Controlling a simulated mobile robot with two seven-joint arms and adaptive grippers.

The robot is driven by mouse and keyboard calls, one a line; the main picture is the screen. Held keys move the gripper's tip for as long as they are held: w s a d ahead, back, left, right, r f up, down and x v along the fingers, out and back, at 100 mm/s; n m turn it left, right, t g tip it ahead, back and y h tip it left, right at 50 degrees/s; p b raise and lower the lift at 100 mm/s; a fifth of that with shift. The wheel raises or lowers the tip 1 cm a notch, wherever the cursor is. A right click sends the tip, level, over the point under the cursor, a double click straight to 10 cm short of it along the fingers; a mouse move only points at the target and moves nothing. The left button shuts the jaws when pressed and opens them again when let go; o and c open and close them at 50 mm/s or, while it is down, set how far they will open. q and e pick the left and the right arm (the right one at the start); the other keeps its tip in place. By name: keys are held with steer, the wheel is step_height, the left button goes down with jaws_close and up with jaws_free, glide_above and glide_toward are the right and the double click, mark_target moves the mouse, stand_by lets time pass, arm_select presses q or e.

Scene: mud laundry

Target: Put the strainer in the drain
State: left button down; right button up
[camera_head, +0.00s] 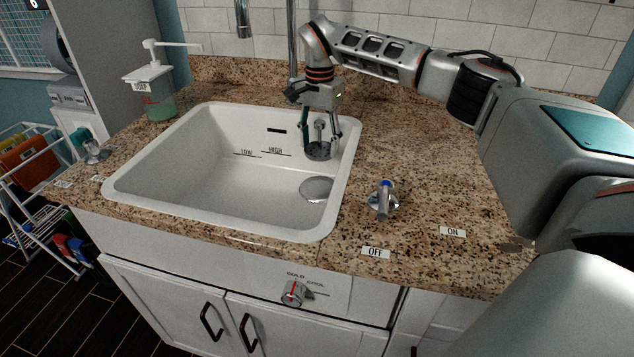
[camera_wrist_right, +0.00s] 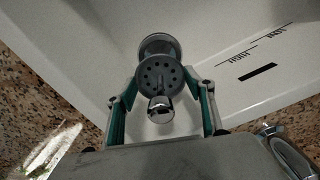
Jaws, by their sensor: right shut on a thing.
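The strainer (camera_head: 318,152), a dark grey disc with holes and a metal knob, hangs inside the sink's right part, below my right gripper (camera_head: 319,138). The right gripper is shut on the strainer, which also shows between the green-lined fingers in the right wrist view (camera_wrist_right: 153,77). The drain (camera_head: 316,190) is a round metal fitting in the floor of the white sink (camera_head: 215,190). In the head view it lies below and nearer than the strainer, apart from it. In the right wrist view the strainer partly covers the drain (camera_wrist_right: 158,43). My left gripper is out of view.
A speckled granite counter (camera_head: 420,165) surrounds the sink. A faucet (camera_head: 292,45) rises behind it. A blue-topped valve handle (camera_head: 384,197) stands to its right, near the ON and OFF labels. A soap dispenser (camera_head: 155,90) stands at the back left.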

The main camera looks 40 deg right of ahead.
steer(key=b, duration=0.1)
glide_above(319, 190)
step_height(319, 190, down, 8)
steer(key=shift+r, duration=0.2)
steer(key=shift+w+f, duration=0.1)
steer(key=shift+f, duration=0.2)
step_height(319, 190, down, 4)
steer(key=shift+f+b, duration=0.1)
steer(key=shift+b, duration=0.55)
steer(key=shift+c, duration=0.6)
steer(key=o, duration=1.2)
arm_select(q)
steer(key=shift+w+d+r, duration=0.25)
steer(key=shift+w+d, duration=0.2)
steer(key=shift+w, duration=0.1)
